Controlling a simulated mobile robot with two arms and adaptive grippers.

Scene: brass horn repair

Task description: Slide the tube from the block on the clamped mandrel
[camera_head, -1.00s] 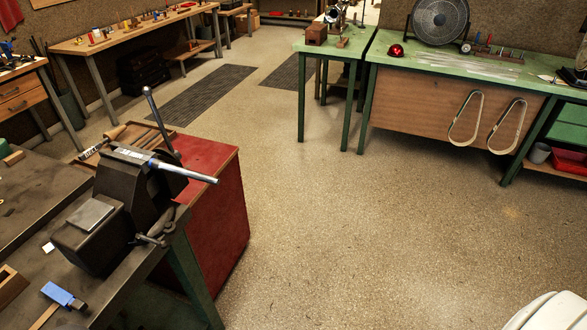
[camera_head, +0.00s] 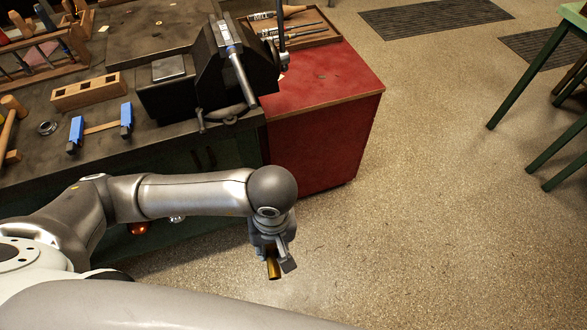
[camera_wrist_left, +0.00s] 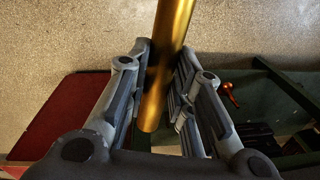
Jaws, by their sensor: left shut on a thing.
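My left gripper (camera_head: 273,256) is shut on a brass tube (camera_head: 273,269), held over open floor in front of the red cabinet. In the left wrist view the tube (camera_wrist_left: 168,60) runs lengthwise between the gripper's fingers (camera_wrist_left: 163,75). The mandrel (camera_head: 241,76) is a silver rod clamped in the dark vise (camera_head: 208,83) on the bench, its free end pointing toward me. A wooden block (camera_head: 89,92) with square openings sits on the bench left of the vise; no tube shows in it. My right gripper is out of view.
The red cabinet (camera_head: 322,124) stands right of the bench, with a wooden tool tray (camera_head: 290,30) on top. A wooden piece with blue ends (camera_head: 101,127) lies near the bench's front edge.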

